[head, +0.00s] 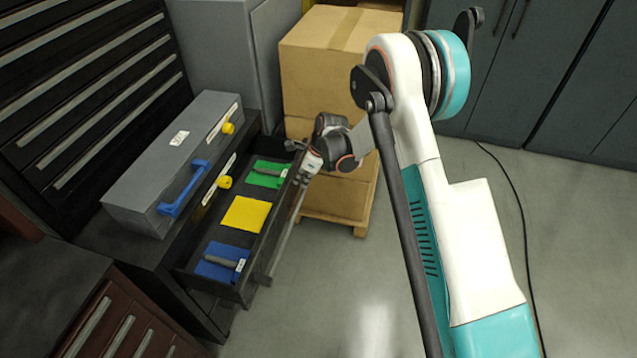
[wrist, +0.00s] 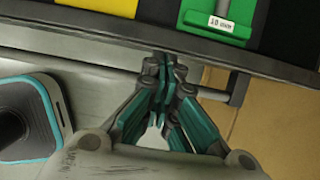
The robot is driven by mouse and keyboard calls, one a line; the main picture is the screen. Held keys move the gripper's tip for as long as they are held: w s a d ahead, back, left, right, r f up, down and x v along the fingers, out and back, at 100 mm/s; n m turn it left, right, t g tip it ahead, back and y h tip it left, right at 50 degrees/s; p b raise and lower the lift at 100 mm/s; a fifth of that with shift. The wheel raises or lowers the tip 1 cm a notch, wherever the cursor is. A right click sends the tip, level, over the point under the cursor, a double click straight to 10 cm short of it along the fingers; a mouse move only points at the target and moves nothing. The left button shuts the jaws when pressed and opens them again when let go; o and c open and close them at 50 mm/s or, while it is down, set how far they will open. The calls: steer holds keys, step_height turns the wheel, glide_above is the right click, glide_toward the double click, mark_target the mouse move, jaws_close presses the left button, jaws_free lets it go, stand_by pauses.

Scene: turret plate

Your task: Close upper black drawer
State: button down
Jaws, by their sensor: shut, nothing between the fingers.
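The upper black drawer (head: 262,262) is pulled out from the dark cabinet, its open top showing green, yellow and blue inserts. A long bar handle (head: 287,232) runs along its front. My gripper (head: 300,178) is at the drawer's front, near its far end. In the wrist view my gripper (wrist: 165,66) is shut and empty, with its fingertips at the drawer's front edge (wrist: 110,42). The handle also shows in the wrist view (wrist: 214,94), running behind the fingers. I cannot tell whether the fingertips touch the drawer front.
Cardboard boxes (head: 335,60) on a pallet stand behind my gripper. A brown drawer unit (head: 130,325) is at lower left. Open floor (head: 340,290) lies before the drawer.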

steer(key=w+a, duration=0.3)
steer(key=a, duration=0.6)
steer(key=w+a, duration=0.3)
steer(key=a, duration=0.6)
steer(key=shift+w, duration=0.3)
steer(key=shift+a, duration=0.1)
